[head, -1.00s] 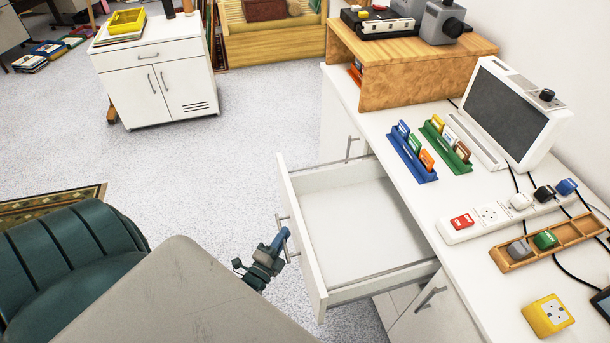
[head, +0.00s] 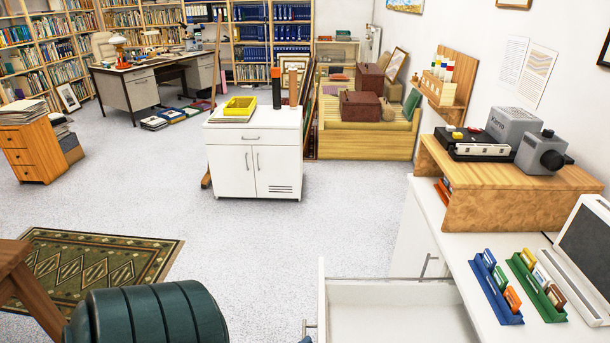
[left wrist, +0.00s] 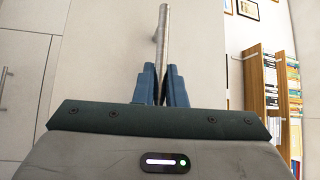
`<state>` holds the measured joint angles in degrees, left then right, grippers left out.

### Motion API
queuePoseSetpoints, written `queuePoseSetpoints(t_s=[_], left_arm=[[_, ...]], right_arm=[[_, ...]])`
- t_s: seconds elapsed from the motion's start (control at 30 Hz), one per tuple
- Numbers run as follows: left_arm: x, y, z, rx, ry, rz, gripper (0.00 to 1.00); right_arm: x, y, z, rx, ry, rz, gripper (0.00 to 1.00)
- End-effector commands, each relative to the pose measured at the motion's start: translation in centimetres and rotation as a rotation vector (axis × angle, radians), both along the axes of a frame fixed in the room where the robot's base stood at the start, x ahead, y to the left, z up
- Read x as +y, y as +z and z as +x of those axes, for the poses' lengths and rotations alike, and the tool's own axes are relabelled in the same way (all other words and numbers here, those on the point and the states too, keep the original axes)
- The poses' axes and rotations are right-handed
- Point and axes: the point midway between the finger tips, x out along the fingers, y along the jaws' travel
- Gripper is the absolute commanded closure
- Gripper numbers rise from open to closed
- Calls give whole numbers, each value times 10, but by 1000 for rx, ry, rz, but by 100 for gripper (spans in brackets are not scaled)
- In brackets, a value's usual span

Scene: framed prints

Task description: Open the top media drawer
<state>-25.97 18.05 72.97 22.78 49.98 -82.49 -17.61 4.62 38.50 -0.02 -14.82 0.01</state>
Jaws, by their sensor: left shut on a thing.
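The white media drawer (head: 385,312) is pulled out of the white cabinet at the bottom of the head view; its inside looks empty and its near part is cut off. Its metal handle (head: 309,326) shows at the left edge of the drawer front. In the left wrist view, the two blue fingers of my left gripper (left wrist: 161,88) are closed around the handle bar (left wrist: 164,35), against a pale front panel (left wrist: 200,65). Only a sliver of blue of this gripper shows at the bottom of the head view. My right gripper is not in view.
The white counter (head: 450,262) holds a blue slide rack (head: 496,290), a green rack (head: 536,285) and a wooden riser (head: 505,190) with a projector. A green chair (head: 150,318) stands at the lower left. Open floor (head: 270,240) lies left of the drawer.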

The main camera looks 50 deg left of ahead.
Motion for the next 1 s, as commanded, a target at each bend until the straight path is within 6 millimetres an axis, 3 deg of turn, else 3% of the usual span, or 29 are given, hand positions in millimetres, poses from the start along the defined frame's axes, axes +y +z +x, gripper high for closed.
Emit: queuePoseSetpoints(t_s=[0.03, 0.1, 0.13, 0.47, 1.0], left_arm=[[0, -1, -1, 3, 1, 0, 84], [0, -1, -1, 2, 1, 0, 70], [0, -1, 0, 2, 1, 0, 68], [-1, -2, -4, 2, 0, 0, 68], [-13, -16, -94, 3, 1, 0, 68]], right_arm=[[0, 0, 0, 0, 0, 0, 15], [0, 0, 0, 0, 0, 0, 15], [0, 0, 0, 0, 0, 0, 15], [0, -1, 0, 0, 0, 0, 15], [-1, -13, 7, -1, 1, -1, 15]])
